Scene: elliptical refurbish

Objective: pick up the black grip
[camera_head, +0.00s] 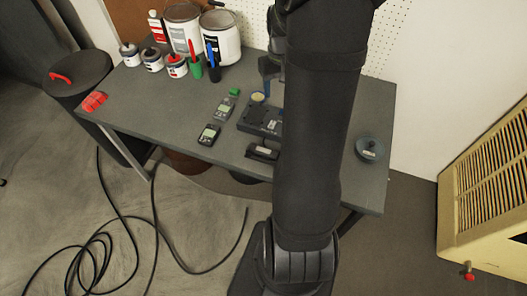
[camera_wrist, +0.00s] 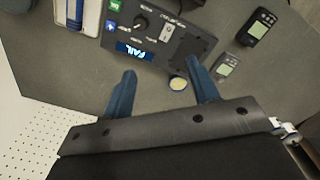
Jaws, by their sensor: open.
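My gripper (camera_wrist: 162,70) is open and empty in the wrist view, its two blue fingers pointing at a dark control box (camera_wrist: 150,32) with a knob and a blue "FAIL" display. The box also shows in the head view (camera_head: 262,119), partly behind my arm. I cannot say for sure which thing is the black grip. A small dark piece with a pale label (camera_head: 262,152) lies at the table's front edge in the head view, partly behind my arm, and may be it. In the head view my gripper is mostly hidden by my arm.
Two handheld meters (camera_head: 209,134) (camera_head: 225,109) lie left of the box. A small yellow-topped tin (camera_wrist: 178,83) sits close to my right-hand finger. Cans, jars and markers (camera_head: 196,68) crowd the table's back left. A grey disc (camera_head: 369,150) lies at right.

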